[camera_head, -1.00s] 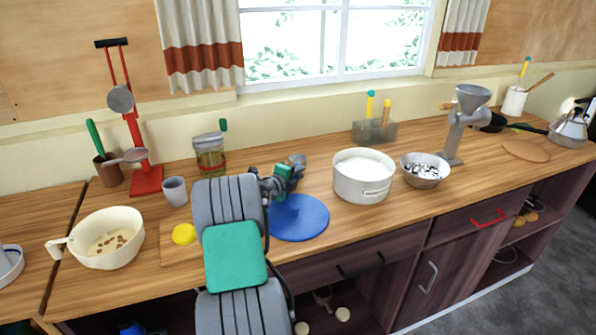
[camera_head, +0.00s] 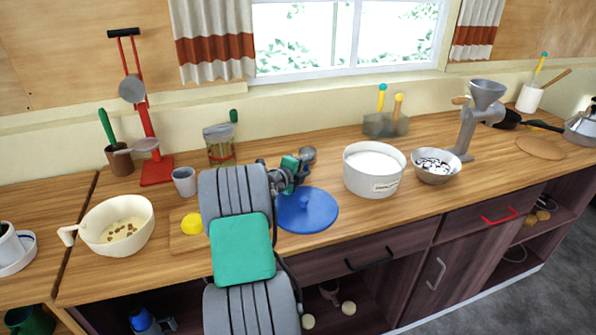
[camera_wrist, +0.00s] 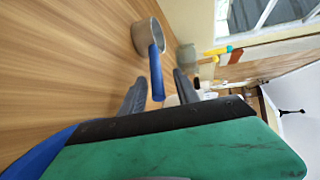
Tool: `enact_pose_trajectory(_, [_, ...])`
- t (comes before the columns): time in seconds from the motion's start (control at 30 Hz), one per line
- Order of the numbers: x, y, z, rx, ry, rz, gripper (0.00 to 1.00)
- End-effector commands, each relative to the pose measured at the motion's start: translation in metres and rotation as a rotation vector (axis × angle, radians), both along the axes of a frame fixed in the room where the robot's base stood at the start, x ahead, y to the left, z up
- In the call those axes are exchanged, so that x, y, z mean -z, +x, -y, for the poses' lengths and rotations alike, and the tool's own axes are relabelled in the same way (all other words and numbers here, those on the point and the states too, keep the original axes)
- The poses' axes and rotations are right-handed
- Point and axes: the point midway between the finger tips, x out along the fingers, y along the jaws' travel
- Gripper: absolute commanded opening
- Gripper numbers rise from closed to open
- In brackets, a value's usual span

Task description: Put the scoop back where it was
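The scoop, a small grey metal cup with a blue handle, shows in the wrist view (camera_wrist: 157,72), its cup end farther off and its handle pointing back toward me. In the head view its cup (camera_head: 308,154) shows just beyond my gripper, above or on the counter behind the blue disc; I cannot tell whether it touches the wood. My gripper (camera_wrist: 160,85) is open, with its two dark fingers on either side of the handle and a gap on each side. In the head view my gripper (camera_head: 296,172) is partly hidden by my arm.
A blue disc (camera_head: 308,212) lies under my gripper. A white pot (camera_head: 372,185) of white powder and a metal bowl (camera_head: 434,176) stand to the right. A red stand (camera_head: 156,172), a grey cup (camera_head: 184,181) and a cream bowl (camera_head: 142,235) stand to the left.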

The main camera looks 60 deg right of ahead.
Motion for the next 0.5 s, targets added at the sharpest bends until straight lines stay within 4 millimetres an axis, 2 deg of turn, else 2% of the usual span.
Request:
enact_pose_trajectory(0.3, [-0.018,0.009,-0.078,-0.005,-0.001,0.001,0.38])
enact_pose_trajectory(0.5, [-0.025,0.011,-0.102,-0.001,0.001,-0.001,0.38])
